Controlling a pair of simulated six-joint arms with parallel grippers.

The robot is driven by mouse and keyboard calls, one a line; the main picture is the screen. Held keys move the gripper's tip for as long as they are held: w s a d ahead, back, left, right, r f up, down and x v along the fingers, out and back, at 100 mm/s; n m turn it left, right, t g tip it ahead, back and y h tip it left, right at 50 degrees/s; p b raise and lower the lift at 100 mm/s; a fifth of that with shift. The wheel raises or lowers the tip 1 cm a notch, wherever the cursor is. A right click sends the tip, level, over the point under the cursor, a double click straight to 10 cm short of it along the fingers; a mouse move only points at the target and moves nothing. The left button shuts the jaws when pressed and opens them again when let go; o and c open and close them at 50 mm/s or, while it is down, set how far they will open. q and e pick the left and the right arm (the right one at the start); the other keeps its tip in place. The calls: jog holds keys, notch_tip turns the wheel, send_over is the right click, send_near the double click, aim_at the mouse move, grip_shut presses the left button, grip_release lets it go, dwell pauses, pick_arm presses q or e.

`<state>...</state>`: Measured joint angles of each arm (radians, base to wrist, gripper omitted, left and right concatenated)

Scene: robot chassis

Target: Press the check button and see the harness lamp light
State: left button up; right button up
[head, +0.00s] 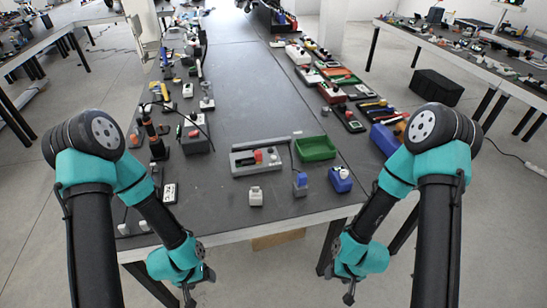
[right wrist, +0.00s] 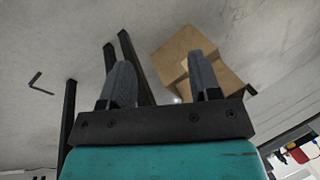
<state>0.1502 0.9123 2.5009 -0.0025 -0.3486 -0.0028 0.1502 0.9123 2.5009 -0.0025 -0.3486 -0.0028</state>
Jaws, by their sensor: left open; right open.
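A grey chassis unit (head: 243,168) lies on the dark table in the head view, with a red part (head: 258,156) and small dark round parts on its top. I cannot tell which part is the check button or the harness lamp, or whether any lamp is lit. My left gripper (head: 190,290) hangs low in front of the table's near edge, away from the unit. My right gripper (head: 349,293) also hangs low, right of the table's near leg. In the right wrist view its two fingers (right wrist: 160,82) are apart with nothing between them.
A white block (head: 256,197), a grey-blue piece (head: 300,186) and a blue piece (head: 340,180) stand near the front edge. A green tray (head: 316,149) is behind them. Tools and parts line both table sides. A cardboard box (right wrist: 220,70) sits below on the floor.

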jog(key=shift+c, duration=0.2)
grip_shut()
dwell(1.4)
